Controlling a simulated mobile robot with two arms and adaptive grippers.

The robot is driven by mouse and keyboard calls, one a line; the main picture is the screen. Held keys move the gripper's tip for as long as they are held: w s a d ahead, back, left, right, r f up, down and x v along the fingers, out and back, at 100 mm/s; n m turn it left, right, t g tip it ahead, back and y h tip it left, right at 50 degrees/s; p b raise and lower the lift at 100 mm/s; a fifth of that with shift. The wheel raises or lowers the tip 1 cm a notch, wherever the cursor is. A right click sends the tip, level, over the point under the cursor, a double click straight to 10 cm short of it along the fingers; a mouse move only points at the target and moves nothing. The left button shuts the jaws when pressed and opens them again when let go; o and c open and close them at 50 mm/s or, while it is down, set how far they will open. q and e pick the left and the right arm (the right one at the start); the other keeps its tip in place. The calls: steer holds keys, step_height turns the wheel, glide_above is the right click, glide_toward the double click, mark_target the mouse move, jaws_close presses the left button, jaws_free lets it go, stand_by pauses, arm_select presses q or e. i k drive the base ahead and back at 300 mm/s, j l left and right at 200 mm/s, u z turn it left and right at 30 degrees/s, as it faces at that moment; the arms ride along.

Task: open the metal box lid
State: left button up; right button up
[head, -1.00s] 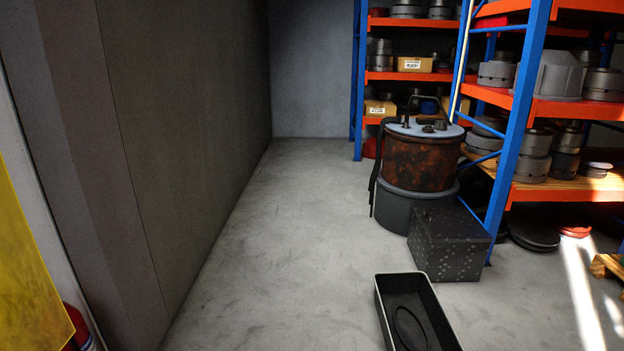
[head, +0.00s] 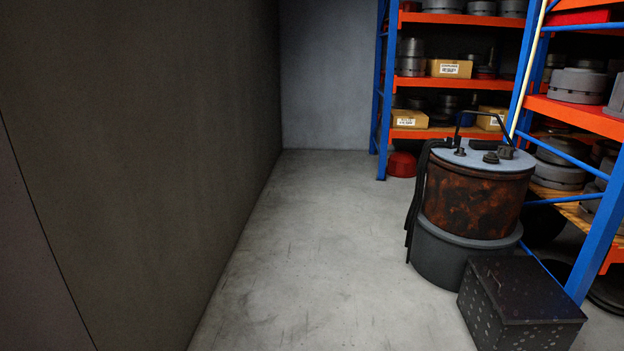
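A dark metal box (head: 520,308) with light specks and holes on its sides stands on the floor at the lower right. Its flat top, the lid (head: 528,286), looks shut. The box's bottom edge is partly cut off by the frame. Neither of my grippers shows in the head view, so I cannot see how they stand relative to the box.
A rusty drum (head: 474,202) in a grey tub (head: 450,252) stands right behind the box, with black hoses at its left. Blue and orange shelving (head: 598,235) rises at the right. A dark wall (head: 130,160) runs along the left. The floor (head: 320,260) between is clear.

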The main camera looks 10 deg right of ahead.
mark_target(521, 291)
steer(key=i+z, duration=0.2)
steer(key=i, duration=0.45)
steer(key=i+z, duration=0.15)
steer(key=i, duration=0.55)
steer(key=i+j+z, duration=0.2)
steer(key=i, duration=0.45)
steer(key=l, duration=0.1)
